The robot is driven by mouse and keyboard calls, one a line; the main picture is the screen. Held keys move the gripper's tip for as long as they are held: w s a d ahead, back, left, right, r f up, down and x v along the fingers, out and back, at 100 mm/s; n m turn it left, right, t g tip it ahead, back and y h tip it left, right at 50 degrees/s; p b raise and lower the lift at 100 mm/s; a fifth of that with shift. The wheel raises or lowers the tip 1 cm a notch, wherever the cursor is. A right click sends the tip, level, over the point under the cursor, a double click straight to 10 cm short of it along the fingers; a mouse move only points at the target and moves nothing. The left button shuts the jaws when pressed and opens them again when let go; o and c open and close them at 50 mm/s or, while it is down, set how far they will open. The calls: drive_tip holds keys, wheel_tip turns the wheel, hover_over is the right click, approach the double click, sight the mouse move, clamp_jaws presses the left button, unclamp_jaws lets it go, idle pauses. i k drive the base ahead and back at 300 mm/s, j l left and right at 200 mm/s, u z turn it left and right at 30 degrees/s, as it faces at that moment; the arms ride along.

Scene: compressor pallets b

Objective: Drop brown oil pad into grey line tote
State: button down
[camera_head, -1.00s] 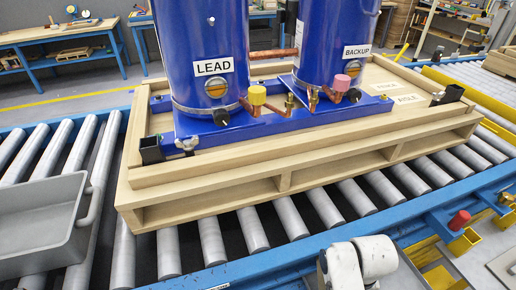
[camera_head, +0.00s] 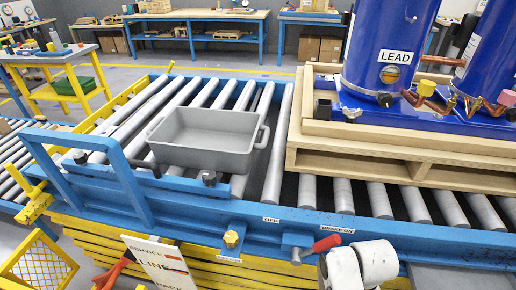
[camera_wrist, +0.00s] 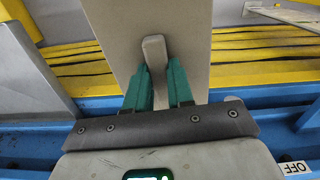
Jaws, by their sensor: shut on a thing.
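The grey line tote (camera_head: 207,160) stands on the conveyor rollers left of the pallet in the head view, open at the top, and its visible inside looks empty. My gripper (camera_wrist: 156,88) shows in the wrist view, with its teal fingers shut on a narrow greyish-tan tab (camera_wrist: 154,60). A broad flat tan panel (camera_wrist: 112,28) lies beyond the fingers, behind the tab. It appears to be the brown oil pad, though I cannot tell for sure whether the tab is part of it. Neither gripper nor pad can be made out in the head view.
The pallet (camera_head: 390,165) with blue compressors (camera_head: 385,50) stands right of the tote. The blue conveyor rail (camera_head: 330,228), with a red-handled lever (camera_head: 318,247), runs along the near side. A blue frame (camera_head: 90,180) and a service sign (camera_head: 160,265) stand at the near left.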

sight(217, 147)
drive_tip(key=l+u, duration=0.25)
drive_tip(key=u, duration=0.15)
drive_tip(key=i+l+u, duration=0.1)
drive_tip(key=l+u, duration=0.3)
drive_tip(key=j, duration=0.15)
